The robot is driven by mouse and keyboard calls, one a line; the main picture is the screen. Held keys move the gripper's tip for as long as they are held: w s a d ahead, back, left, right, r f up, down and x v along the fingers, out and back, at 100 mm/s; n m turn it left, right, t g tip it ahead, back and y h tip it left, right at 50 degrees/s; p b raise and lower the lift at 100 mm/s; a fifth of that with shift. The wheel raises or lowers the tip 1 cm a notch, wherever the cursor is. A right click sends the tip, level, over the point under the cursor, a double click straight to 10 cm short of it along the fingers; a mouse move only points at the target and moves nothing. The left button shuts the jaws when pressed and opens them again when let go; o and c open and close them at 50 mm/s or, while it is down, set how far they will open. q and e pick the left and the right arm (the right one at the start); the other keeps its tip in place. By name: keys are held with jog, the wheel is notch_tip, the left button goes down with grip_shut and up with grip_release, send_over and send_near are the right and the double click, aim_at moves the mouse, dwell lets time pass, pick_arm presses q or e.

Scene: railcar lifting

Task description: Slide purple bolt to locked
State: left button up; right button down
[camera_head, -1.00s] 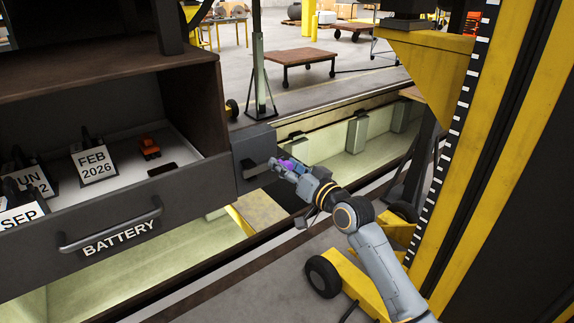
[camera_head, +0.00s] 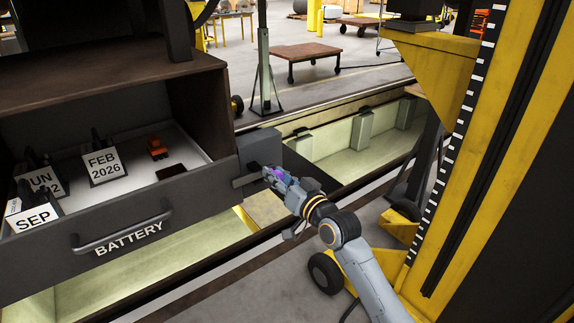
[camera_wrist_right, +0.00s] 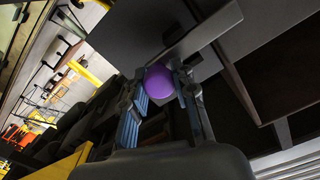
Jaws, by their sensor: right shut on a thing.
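The purple bolt knob (camera_head: 279,174) is at the right end of a grey bolt bar (camera_head: 249,179) on the dark box (camera_head: 260,147) beside the battery drawer. The bar's left end reaches the drawer's right edge. My right gripper (camera_head: 276,178) is shut on the knob. In the right wrist view the round purple knob (camera_wrist_right: 158,82) sits between the two fingers, with the grey bar (camera_wrist_right: 195,38) just beyond it. The fingers partly hide the knob in the head view. My left gripper is not in view.
A pit (camera_head: 335,145) runs behind my right arm. A yellow column (camera_head: 500,150) stands close on the right.

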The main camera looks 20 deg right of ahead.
jog(key=shift+a+f, duration=0.1)
jog(key=c, duration=1.3)
grip_release()
jog(key=shift+o, duration=1.3)
jog(key=shift+s+a, duration=0.1)
jog(key=shift+a, duration=0.1)
jog(key=shift+d, duration=0.1)
jog(key=v, duration=1.2)
